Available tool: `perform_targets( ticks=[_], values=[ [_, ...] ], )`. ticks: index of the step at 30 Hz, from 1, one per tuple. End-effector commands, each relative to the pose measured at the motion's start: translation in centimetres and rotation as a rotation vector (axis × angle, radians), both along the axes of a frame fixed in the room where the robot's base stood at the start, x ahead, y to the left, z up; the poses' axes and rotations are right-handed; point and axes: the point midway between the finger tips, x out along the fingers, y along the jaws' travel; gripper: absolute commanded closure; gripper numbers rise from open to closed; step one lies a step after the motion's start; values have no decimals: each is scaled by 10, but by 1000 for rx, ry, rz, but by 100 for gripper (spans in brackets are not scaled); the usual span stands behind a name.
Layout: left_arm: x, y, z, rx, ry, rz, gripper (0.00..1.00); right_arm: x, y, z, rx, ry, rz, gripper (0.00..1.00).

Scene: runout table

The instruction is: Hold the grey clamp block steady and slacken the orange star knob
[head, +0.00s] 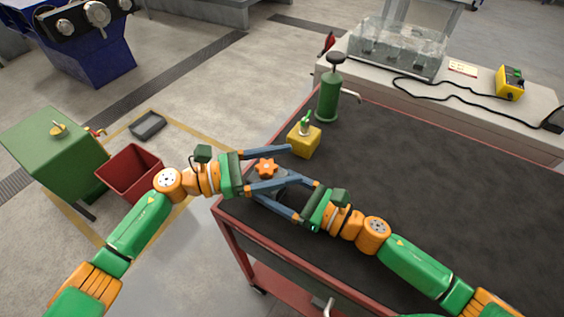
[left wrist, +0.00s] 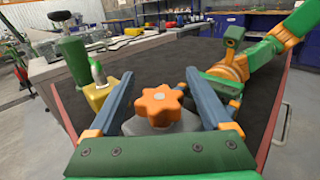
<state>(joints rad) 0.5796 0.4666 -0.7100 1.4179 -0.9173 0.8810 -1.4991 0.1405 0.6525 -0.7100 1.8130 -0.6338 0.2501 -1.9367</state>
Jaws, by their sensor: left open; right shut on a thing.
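The orange star knob (head: 266,167) sits on top of the grey clamp block (left wrist: 165,126), near the table's left corner. My left gripper (head: 290,164) is open, its two blue fingers reaching past the knob on either side. In the left wrist view the knob (left wrist: 158,105) lies between these fingers with visible gaps. My right gripper (head: 268,184) comes in from the lower right, shut on the clamp block. The fingers of both grippers cover much of the block in the head view.
A yellow block (head: 304,141) with a green-and-white fitting and a green pump bottle (head: 329,95) stand behind my left gripper. The dark table top (head: 450,190) is clear to the right. A red bin (head: 130,172) and a green cabinet (head: 50,145) stand on the floor at left.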

Motion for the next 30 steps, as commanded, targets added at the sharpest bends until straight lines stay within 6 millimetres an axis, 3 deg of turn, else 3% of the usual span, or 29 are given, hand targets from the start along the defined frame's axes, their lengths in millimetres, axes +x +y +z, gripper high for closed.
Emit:
perform_targets(
  ticks=[2, 9, 11, 20, 30],
  values=[
    [0, 0, 0, 0, 0, 0, 22, 0, 0, 0, -1, 1, 0, 100],
    [0, 0, 0, 0, 0, 0, 87, 0, 0, 0, -1, 1, 0, 100],
    [0, 0, 0, 0, 0, 0, 100, 0, 0, -1, -1, 1, -1, 100],
    [1, 0, -2, 5, 0, 48, 100, 0, 0, -1, -1, 0, -1, 100],
    [8, 3, -3, 13, 1, 293, 100, 0, 0, 0, -2, -1, 1, 100]
  ],
)
